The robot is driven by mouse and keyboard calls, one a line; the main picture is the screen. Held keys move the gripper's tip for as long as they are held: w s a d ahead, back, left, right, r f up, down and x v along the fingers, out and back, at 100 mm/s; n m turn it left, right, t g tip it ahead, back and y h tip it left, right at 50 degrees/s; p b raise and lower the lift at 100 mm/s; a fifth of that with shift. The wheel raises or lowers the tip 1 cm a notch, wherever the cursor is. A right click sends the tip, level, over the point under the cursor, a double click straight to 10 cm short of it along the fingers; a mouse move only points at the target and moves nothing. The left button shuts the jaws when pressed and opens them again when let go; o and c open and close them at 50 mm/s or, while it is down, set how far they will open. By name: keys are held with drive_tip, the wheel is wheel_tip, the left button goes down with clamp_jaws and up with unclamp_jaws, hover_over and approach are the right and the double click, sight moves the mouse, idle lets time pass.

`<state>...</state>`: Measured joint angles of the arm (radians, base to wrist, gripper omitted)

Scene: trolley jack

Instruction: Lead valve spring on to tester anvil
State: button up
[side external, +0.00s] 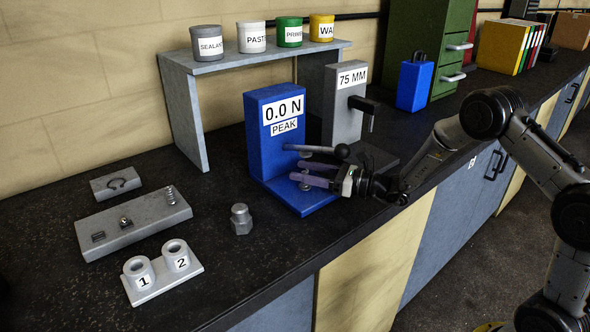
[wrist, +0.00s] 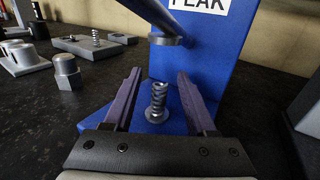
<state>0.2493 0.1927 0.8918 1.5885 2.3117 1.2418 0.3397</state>
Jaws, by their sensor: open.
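The blue tester (side external: 264,150) stands on the bench and its display reads 0.0 N PEAK. In the wrist view, a coiled metal spring (wrist: 158,97) stands upright on the round grey anvil (wrist: 156,116) on the tester's blue base. A grey round pad (wrist: 166,39) on a lever hangs above and beyond the spring. My gripper (wrist: 159,73) is open, with one purple finger on each side of the spring and a visible gap to both. In the side view my gripper (side external: 292,162) reaches in over the base from the right, and its fingers mostly hide the spring.
A grey block (side external: 120,228) at left holds another spring (side external: 171,195) and small parts. Cups marked 1 and 2 (side external: 163,283) and a hex-headed metal piece (side external: 241,220) stand nearby. The grey 75 MM stand (side external: 342,120) is close right. A shelf with tins (side external: 250,58) is behind.

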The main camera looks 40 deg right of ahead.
drive_tip(key=v, duration=1)
drive_tip(key=shift+s+d, duration=0.2)
drive_tip(key=shift+s, duration=0.1)
drive_tip(key=shift+v, duration=3.5)
drive_tip(key=shift+a, duration=0.1)
drive_tip(key=s+a+r+n+g+y, duration=0.2)
drive_tip(key=s+a+n+g, duration=0.15)
drive_tip(key=a+n, duration=0.2)
drive_tip(key=s+a+r+n+g+y, duration=0.2)
drive_tip(key=s+a+n+g, duration=0.15)
drive_tip(key=a+n, duration=0.2)
drive_tip(key=s+a+n+g+h, duration=0.4)
drive_tip(key=s+a+n+g, duration=0.15)
drive_tip(key=s+n, duration=0.3)
drive_tip(key=s+d+r+n+t+h, duration=0.2)
drive_tip(key=s+d+r+n+h, duration=0.1)
drive_tip(key=s+d+n+h, duration=0.4)
drive_tip(key=d+n+h, duration=0.2)
drive_tip(key=n, duration=0.1)
drive_tip(key=shift+s+d+r, duration=0.3)
drive_tip(key=shift+s+d, duration=0.05)
drive_tip(key=shift+d, duration=0.05)
